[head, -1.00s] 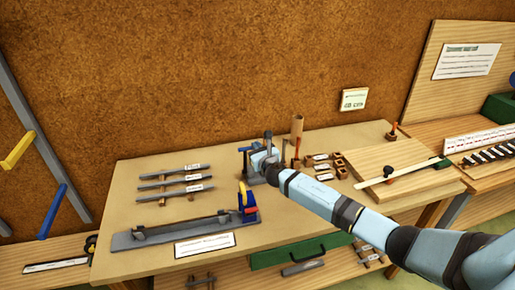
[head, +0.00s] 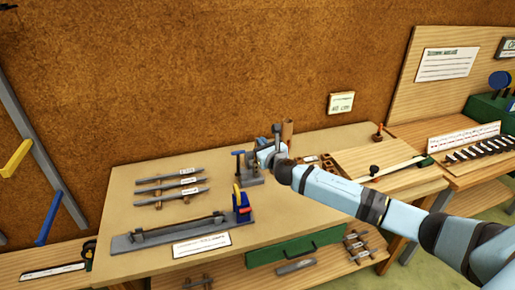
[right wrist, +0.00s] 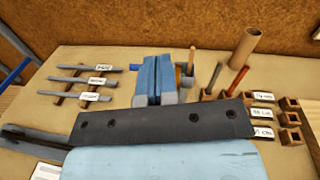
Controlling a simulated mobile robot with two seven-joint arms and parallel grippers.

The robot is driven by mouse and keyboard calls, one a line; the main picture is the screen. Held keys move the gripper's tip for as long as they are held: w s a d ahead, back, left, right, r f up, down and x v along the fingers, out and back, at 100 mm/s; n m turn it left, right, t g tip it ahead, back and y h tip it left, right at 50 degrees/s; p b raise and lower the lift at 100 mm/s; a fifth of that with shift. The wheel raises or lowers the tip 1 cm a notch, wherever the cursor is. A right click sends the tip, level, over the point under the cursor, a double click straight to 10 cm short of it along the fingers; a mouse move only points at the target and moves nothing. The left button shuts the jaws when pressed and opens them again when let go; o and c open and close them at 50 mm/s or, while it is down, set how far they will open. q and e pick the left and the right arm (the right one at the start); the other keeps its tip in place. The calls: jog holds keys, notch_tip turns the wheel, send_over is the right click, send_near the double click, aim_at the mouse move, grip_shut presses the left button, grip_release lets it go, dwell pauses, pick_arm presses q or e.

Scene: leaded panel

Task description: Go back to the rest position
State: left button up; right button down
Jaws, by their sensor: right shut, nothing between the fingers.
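My right gripper (head: 273,150) is over the back middle of the workbench (head: 125,205), its arm reaching in from the right. In the right wrist view its two blue fingers (right wrist: 154,78) lie side by side, shut, with nothing between them. In the head view it overlaps the area beside a small grey stand with a blue-handled tool (head: 238,163); I cannot tell whether they touch. My left gripper is not in view.
Three grey bars (head: 178,181) lie on wooden supports at left. A long grey fixture (head: 165,232) with a blue and yellow lever is in front. A cardboard tube (head: 287,133) and small wooden blocks (right wrist: 290,120) stand close to the gripper. A pale board (head: 370,150) lies at right.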

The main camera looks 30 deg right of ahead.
jog(key=shift+s+a+r, duration=0.1)
jog(key=shift+s+r, duration=0.2)
jog(key=shift+r, duration=0.05)
dwell(0.3)
